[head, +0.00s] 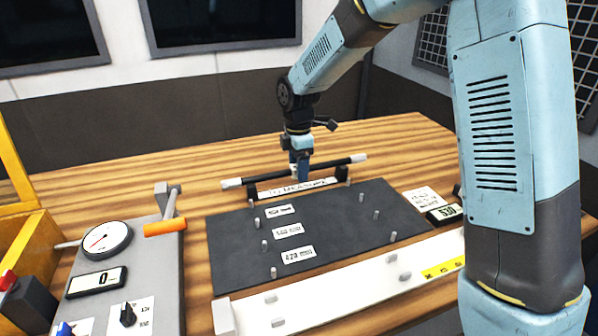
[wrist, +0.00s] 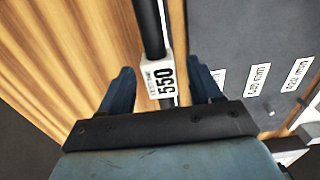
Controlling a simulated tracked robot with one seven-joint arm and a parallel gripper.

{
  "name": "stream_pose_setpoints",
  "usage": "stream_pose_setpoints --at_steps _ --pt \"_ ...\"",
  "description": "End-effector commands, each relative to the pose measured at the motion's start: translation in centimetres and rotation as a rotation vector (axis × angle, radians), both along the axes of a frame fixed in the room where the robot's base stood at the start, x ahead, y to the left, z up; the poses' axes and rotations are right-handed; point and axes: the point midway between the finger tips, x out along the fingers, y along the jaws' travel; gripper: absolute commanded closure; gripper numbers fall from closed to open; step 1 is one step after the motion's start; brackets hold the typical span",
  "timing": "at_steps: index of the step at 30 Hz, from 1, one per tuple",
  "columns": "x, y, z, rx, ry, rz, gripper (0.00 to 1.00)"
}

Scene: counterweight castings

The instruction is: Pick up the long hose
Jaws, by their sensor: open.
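The long hose (head: 322,166) is a thin black tube with white ends, lying crosswise behind the dark board in the head view. It rests on two small black supports. My gripper (head: 300,175) points down at its middle. In the wrist view the black hose (wrist: 148,25) carries a white tag reading 550 (wrist: 160,78). There my gripper (wrist: 162,88) is open, with one blue finger on each side of the tagged part. No finger visibly touches the hose. The hose beyond the tag is mostly hidden by my gripper's body.
The dark board (head: 340,222) has several upright pegs and white length labels. A white strip (head: 340,290) with pegs lies in front. At left, a grey panel (head: 140,262) holds a dial gauge (head: 107,239) and an orange-handled lever (head: 166,227). Bare wooden table (head: 400,135) lies behind the hose.

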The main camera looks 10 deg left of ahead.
Motion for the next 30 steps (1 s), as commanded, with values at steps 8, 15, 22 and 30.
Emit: stream_pose_setpoints --at_steps 8,15,22,30 --pt "-0.01 0.0 0.03 0.0 0.0 0.0 0.52" --pt "-0.03 0.03 0.04 0.0 0.0 0.0 0.74" --pt "-0.02 0.06 0.08 0.0 0.0 0.001 0.88" --pt "0.01 0.08 0.72 0.0 -0.001 0.001 0.88"
